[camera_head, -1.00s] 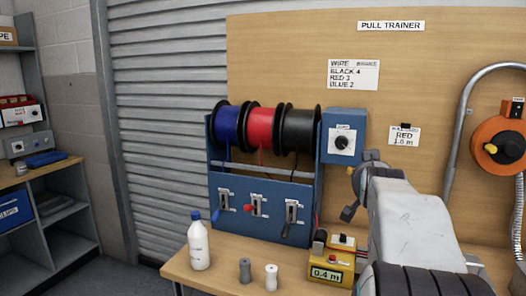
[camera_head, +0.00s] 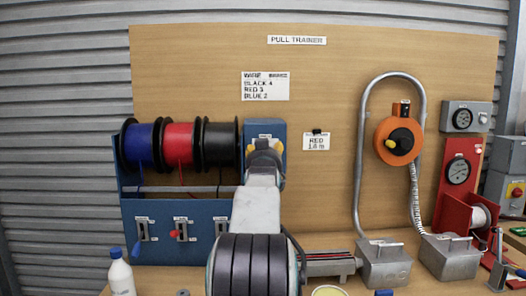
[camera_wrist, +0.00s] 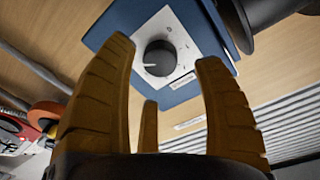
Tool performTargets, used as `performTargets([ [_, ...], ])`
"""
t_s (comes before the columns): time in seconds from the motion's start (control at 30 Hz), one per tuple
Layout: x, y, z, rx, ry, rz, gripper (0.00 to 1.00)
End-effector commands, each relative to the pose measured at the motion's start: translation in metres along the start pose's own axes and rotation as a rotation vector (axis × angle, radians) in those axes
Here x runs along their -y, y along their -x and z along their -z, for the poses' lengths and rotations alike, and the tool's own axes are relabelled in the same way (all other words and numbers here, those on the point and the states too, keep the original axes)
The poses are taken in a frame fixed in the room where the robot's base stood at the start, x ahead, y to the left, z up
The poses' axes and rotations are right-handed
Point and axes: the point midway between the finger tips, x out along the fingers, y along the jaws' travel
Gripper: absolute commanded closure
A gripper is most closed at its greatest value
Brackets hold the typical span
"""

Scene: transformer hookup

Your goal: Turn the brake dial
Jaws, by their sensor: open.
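The brake dial (camera_wrist: 160,58) is a round black knob with a white pointer mark, on a white plate on a blue box (camera_wrist: 185,93). In the wrist view the pointer is toward the picture's left. My gripper (camera_wrist: 165,75) is open, its yellow-brown fingers spread below and to both sides of the knob in the picture. The knob shows between them; I cannot tell whether any finger touches it. In the head view my gripper (camera_head: 264,158) is in front of the blue box (camera_head: 279,128) and hides the dial.
Blue, red and black wire spools (camera_head: 180,143) sit left of the box, above several levers. A card (camera_head: 265,86) lists BLACK 4, RED 3, BLUE 2; another card (camera_head: 316,142) reads RED 1.0 m. An orange reel (camera_head: 399,140) is to the right. A white bottle (camera_head: 121,277) stands at lower left.

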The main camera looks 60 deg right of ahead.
Motion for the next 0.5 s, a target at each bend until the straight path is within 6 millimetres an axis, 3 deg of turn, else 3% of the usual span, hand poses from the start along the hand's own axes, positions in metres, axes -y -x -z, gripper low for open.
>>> performTargets([
  [0.2,0.001,-0.021,0.001,0.001,0.0,0.0,0.38],
  [0.5,0.0,-0.03,-0.001,0.001,0.001,0.0,0.38],
])
